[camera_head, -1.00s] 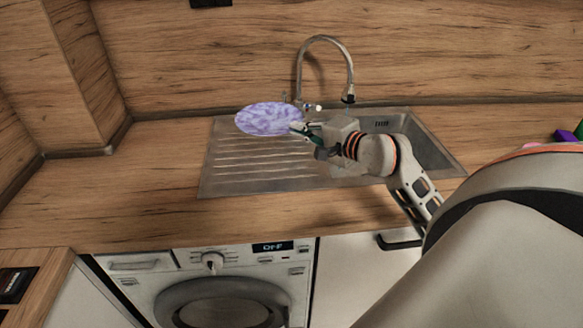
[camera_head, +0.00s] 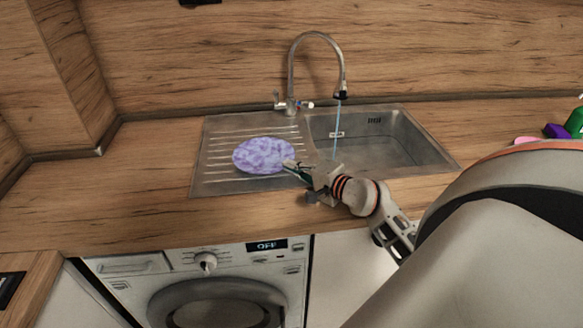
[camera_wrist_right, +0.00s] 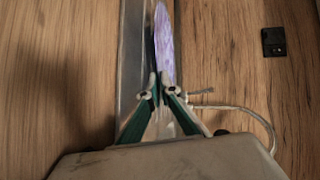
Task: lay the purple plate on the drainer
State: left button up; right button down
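The purple plate (camera_head: 263,155) is round and marbled. In the head view it is over the ribbed drainer (camera_head: 215,165), left of the basin, lying roughly flat; I cannot tell whether it touches the ribs. My right gripper (camera_head: 292,166) is shut on the plate's right edge. In the right wrist view the plate (camera_wrist_right: 164,45) shows nearly edge-on between the right gripper's fingertips (camera_wrist_right: 158,92). My left gripper is not in view.
The sink basin (camera_head: 385,150) lies right of the drainer, and water (camera_head: 337,130) runs into it from the tap (camera_head: 291,70). Purple and green items (camera_head: 557,131) stand at the far right. The counter (camera_head: 130,190) left of the drainer is clear.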

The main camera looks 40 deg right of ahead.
jog(key=shift+r, duration=0.15)
jog(key=c, duration=2.6)
grip_release()
jog(key=shift+f, duration=0.2)
jog(key=shift+o, duration=0.2)
jog(key=shift+r, duration=0.25)
jog(key=b+v, duration=0.1)
jog(key=v, duration=0.9)
jog(key=shift+s+f, duration=0.1)
jog(key=shift+s, duration=0.1)
jog(key=shift+v, duration=0.85)
